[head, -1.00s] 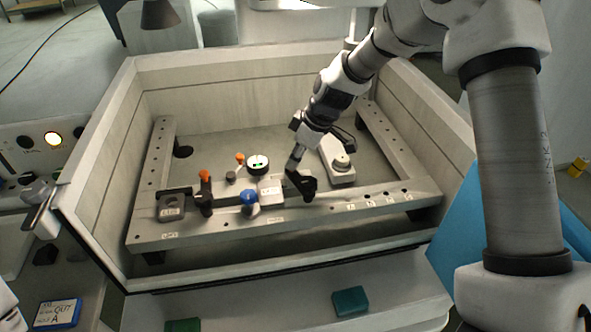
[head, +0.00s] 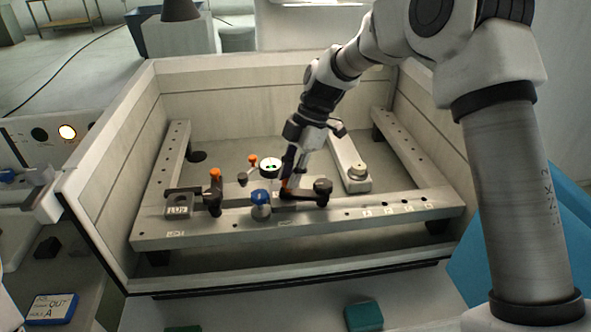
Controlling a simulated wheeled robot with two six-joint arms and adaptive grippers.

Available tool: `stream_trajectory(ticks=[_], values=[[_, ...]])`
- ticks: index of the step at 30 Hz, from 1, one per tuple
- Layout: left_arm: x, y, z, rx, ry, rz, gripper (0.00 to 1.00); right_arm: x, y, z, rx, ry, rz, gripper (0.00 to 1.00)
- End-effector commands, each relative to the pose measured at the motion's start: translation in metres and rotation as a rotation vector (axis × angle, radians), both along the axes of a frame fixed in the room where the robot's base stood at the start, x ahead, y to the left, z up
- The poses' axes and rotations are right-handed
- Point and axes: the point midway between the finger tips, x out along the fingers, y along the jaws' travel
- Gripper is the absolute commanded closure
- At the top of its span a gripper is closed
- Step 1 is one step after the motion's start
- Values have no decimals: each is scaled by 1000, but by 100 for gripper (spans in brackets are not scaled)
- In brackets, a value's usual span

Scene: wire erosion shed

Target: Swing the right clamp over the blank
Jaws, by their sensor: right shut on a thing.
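My right gripper (head: 290,172) reaches down into the tank and is shut on the orange-tipped handle of the right clamp. The right clamp (head: 322,188) is black, with a round pivot at its right. Its arm points left along the front rail, over the spot where the light blank block stood in view earlier. The blank is now mostly hidden behind the gripper and clamp, so I cannot tell whether they touch. The left clamp (head: 212,198), black with an orange knob, stands to the left. My left gripper is out of view.
The tank's walls (head: 110,190) enclose the frame. The front rail's right part is clear.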

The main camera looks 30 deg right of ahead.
Motion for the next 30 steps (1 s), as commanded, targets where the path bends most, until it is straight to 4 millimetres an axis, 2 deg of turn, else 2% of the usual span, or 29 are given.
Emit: stream_trajectory(ticks=[1,12,30], values=[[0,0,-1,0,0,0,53,-3,2,-4,-1,8,38,100],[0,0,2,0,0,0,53,-19,11,-5,-1,8,275,100],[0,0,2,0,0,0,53,-25,14,-6,1,15,346,100]])
